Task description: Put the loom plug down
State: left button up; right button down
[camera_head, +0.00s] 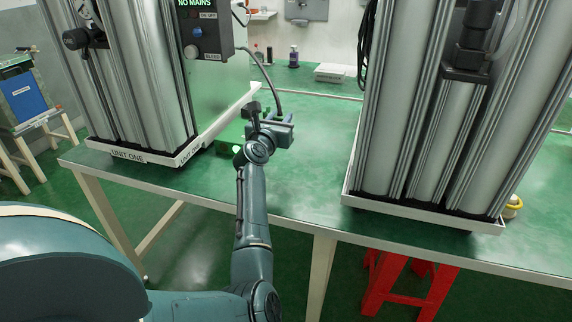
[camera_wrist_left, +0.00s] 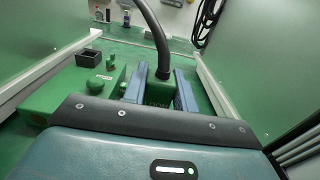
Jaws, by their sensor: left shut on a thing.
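My left gripper (camera_head: 278,120) is over the green bench, in the gap between the two column units. It also shows in the left wrist view (camera_wrist_left: 160,82), with its two blue fingers shut around the loom plug (camera_wrist_left: 159,95) at the end of a thick black cable (camera_wrist_left: 155,35). The plug is mostly hidden between the fingers. In the head view the cable (camera_head: 266,78) arcs down from the control box to the gripper. I cannot tell whether the plug touches anything below. My right gripper is not in view.
A green fixture (camera_wrist_left: 70,92) with a black square socket (camera_wrist_left: 88,58) and small knobs lies left of the fingers. Unit one (camera_head: 140,70) stands left, another column unit (camera_head: 425,100) right. A red stool (camera_head: 405,285) is below.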

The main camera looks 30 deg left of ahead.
pick_arm(q)
notch_tip(320, 180, down, 5)
jog(key=shift+a+f+b, duration=0.1)
jog(key=shift+b, duration=0.7)
jog(key=shift+f, duration=0.15)
notch_tip(320, 180, down, 3)
jog(key=shift+s+f+b, duration=0.1)
jog(key=shift+f+b, duration=0.05)
jog(key=shift+b, duration=0.7)
jog(key=shift+f, duration=0.25)
jog(key=shift+r, duration=0.15)
jog(key=shift+f, duration=0.2)
jog(key=o, duration=0.9)
jog(key=shift+o, duration=0.4)
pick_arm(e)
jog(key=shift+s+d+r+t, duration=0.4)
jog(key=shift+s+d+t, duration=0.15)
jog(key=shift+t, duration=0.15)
